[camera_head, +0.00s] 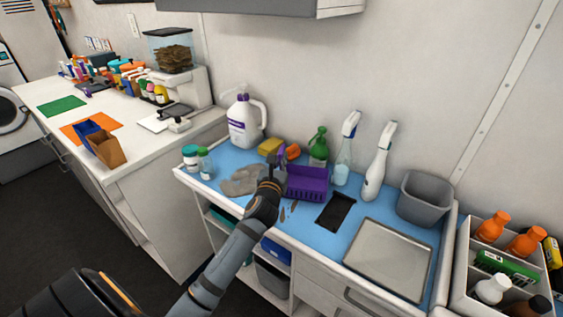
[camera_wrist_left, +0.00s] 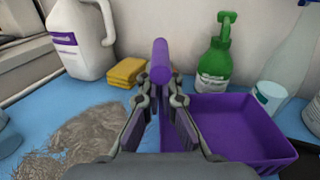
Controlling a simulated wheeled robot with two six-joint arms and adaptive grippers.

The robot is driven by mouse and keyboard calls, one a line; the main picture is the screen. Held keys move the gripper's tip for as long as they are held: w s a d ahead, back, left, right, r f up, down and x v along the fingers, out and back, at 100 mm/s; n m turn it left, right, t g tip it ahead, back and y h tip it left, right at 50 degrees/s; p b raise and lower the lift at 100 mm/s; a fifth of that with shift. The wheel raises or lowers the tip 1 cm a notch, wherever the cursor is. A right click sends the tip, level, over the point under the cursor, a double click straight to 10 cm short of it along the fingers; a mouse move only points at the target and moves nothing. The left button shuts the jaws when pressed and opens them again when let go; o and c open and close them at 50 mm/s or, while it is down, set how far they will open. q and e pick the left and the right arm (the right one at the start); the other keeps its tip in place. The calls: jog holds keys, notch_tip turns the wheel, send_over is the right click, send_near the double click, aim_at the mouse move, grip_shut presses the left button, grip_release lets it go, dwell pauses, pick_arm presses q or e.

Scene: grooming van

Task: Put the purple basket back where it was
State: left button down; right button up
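The purple basket (camera_head: 308,184) sits on the blue counter top, or very close above it; I cannot tell which. In the left wrist view the basket (camera_wrist_left: 235,125) lies right of and below the fingers, its near left part hidden by them. A purple bar, which looks like its handle (camera_wrist_left: 160,62), rises between the fingertips. My left gripper (camera_head: 278,166) is at the basket's left end. In the left wrist view its fingers (camera_wrist_left: 164,92) are narrowly apart and close against the bar on both sides. My right gripper is not in view.
A grey hair pile (camera_head: 244,180) lies left. A black flat piece (camera_head: 337,212), metal tray (camera_head: 388,258) and grey bin (camera_head: 425,198) are right.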

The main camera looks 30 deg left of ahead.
pick_arm(q)
jog(key=shift+f, duration=0.15)
jog(key=c, duration=1.5)
grip_release()
